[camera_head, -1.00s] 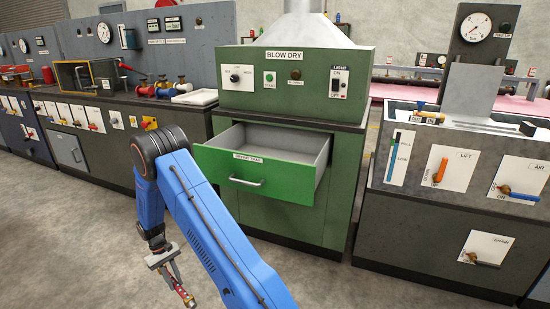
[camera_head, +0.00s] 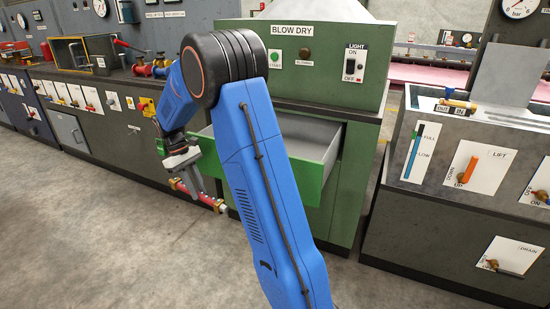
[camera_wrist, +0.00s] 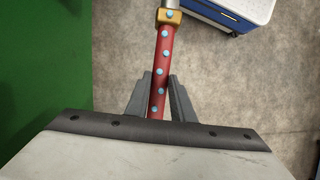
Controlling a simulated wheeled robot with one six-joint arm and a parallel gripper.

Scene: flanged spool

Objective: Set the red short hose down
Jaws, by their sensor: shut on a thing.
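The red short hose (camera_head: 190,193) has brass-coloured end fittings and hangs in the air below my wrist in the head view. My gripper (camera_head: 186,178) is shut on it, left of the green drawer. In the wrist view the red hose (camera_wrist: 161,73), dotted with pale blue spots, runs up from between the fingers of my gripper (camera_wrist: 160,105) to a brass collar and a silver end. The hose's lower part is hidden behind the gripper body in that view.
The green blow-dry cabinet has an open drawer (camera_head: 312,170), partly hidden by my blue arm. A grey tank console (camera_head: 430,215) stands at the right. A dark bench (camera_head: 110,130) with valves and gauges is at the left. The floor (camera_head: 90,240) in front is clear.

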